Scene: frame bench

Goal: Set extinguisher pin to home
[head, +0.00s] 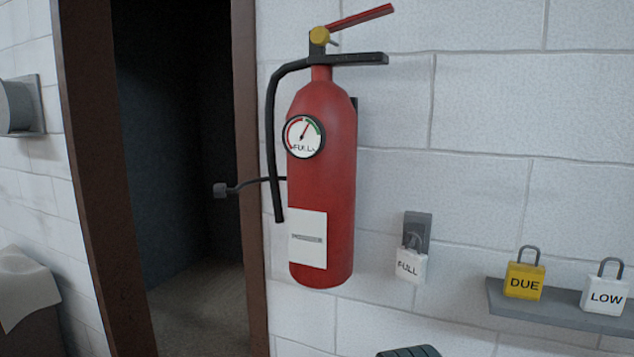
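A red fire extinguisher (325,190) hangs upright on the white block wall, right of a doorway. At its top are a black lower lever (360,59) and a red upper handle (362,16), which slopes up to the right. A yellow piece (320,37) with a small stub sits where they meet; it may be the pin, but I cannot tell for sure. A thin dark rod with a grey block (220,190) at its end sticks out left of the body. The round gauge (304,136) reads FULL, its needle pointing up and slightly right. I cannot make out my gripper in this view.
A white FULL padlock (411,264) hangs on a grey wall plate. A yellow DUE padlock (524,277) and white LOW padlock (606,290) stand on a grey shelf (560,316). A dark ribbed object (409,352) shows partly at the bottom edge. The doorway (180,180) is dark.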

